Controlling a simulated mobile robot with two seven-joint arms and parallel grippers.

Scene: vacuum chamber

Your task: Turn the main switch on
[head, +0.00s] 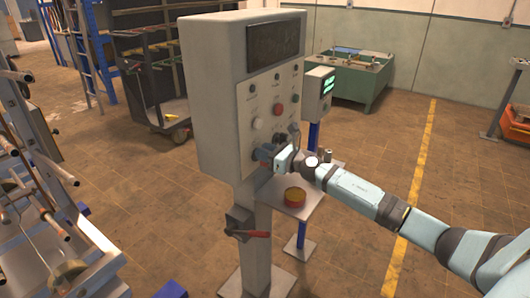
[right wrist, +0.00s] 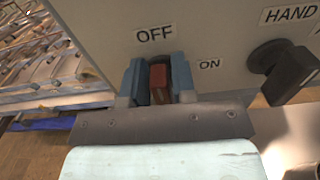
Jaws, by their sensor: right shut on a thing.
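The main switch is a red knob (right wrist: 158,76) low on the face of the grey control cabinet (head: 214,100). In the right wrist view it stands about upright, with an OFF label (right wrist: 154,34) above it and an ON label (right wrist: 209,64) to its right. My right gripper (head: 262,154) reaches the cabinet's lower front. Its two blue fingers (right wrist: 157,82) are shut on the red knob, one on each side. In the head view the gripper hides the knob. My left gripper is in neither view.
A black selector knob (right wrist: 283,70) marked HAND sits right of the switch. Other buttons and a red button (head: 278,109) are above. A red-handled lever (head: 250,233) sticks out from the post below. A small table with a yellow-and-red round object (head: 295,197) stands beside it.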

